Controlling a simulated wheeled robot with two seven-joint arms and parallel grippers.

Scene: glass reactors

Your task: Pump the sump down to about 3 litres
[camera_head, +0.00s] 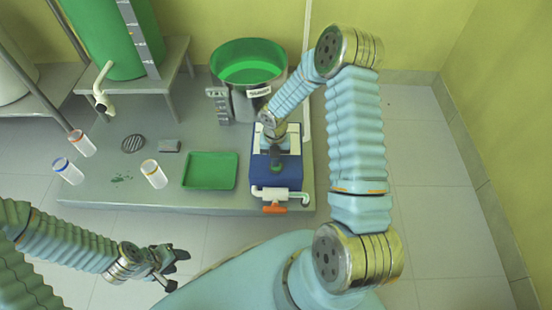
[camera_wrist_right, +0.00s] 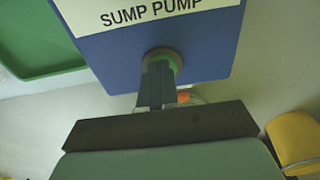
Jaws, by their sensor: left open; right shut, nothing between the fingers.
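The blue sump pump box (camera_head: 259,180) stands at the right end of the grey platform; its "SUMP PUMP" label shows in the right wrist view, on the box (camera_wrist_right: 212,57). My right gripper (camera_head: 276,154) is shut and empty, pointing down at the pump's top. In the wrist view its fingertips (camera_wrist_right: 160,62) are at a green round button (camera_wrist_right: 173,57); whether they press it I cannot tell. A steel vessel (camera_head: 243,104) with green liquid (camera_head: 249,71) stands behind the pump, its small label unreadable. My left gripper (camera_head: 170,269) is open and empty in front of the platform.
A white pipe with an orange valve handle (camera_head: 274,208) is at the pump's front. A green tray (camera_head: 210,171) lies left of it. A green tank (camera_head: 105,35) with a scale is behind.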

